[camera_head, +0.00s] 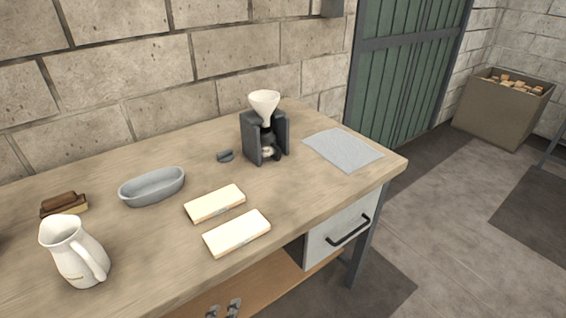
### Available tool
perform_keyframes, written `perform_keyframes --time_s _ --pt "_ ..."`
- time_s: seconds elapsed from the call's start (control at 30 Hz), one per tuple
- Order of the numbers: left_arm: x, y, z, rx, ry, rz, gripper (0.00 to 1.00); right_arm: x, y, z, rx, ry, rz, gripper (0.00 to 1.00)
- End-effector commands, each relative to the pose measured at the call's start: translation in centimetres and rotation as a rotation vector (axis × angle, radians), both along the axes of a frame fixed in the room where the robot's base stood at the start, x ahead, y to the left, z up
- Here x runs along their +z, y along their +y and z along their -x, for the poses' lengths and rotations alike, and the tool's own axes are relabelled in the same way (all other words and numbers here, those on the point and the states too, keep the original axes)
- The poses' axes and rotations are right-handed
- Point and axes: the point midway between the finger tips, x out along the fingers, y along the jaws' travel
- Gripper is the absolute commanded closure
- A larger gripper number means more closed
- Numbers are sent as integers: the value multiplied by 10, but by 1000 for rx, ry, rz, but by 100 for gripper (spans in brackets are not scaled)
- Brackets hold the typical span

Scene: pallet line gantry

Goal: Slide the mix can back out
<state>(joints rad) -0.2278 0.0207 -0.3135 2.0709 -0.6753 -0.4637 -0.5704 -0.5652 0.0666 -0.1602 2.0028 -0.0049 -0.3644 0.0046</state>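A dark stand (250,137) stands upright at the back of the workbench, with a white funnel (264,104) held in its top. A small pale shape (268,152) shows low inside the stand, beneath the funnel. It may be the mix can, but it is too small and shadowed to tell. A white pitcher (72,252) stands at the front left, its handle toward the right. Neither of my grippers can be made out in this view.
The wooden bench (150,225) also holds a grey oval dish (152,187), two cream blocks (215,203), a brush (63,204), a small dark piece (225,156) and a grey mat (343,149). Small grey parts (233,307) show below. A drawer (337,232) has a black handle.

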Motion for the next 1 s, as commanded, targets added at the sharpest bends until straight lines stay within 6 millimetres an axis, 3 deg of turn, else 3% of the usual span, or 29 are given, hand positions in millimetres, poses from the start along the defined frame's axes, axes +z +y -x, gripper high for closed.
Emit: perform_keyframes --time_s 0.03,0.1,0.2,0.3,0.4,0.53,0.77,1.0 --pt "-31 11 29 102 72 229 38 1 1 -3 1 -6 -1 80" --pt "-63 24 66 265 154 528 38 1 0 -4 2 -7 0 80" --pt "-97 46 120 476 241 809 38 -1 -3 -1 5 0 7 80" --pt "-115 64 161 601 290 915 38 -4 -5 4 5 10 10 80" --pt "-124 76 188 661 318 937 38 -6 -6 10 2 21 11 80" --pt "-128 81 203 682 334 929 38 -8 -7 15 1 30 11 80" --pt "-128 82 204 682 336 926 38 -8 -7 16 2 31 12 80" --pt "-128 81 203 681 336 925 67 -6 -6 10 5 20 11 80"
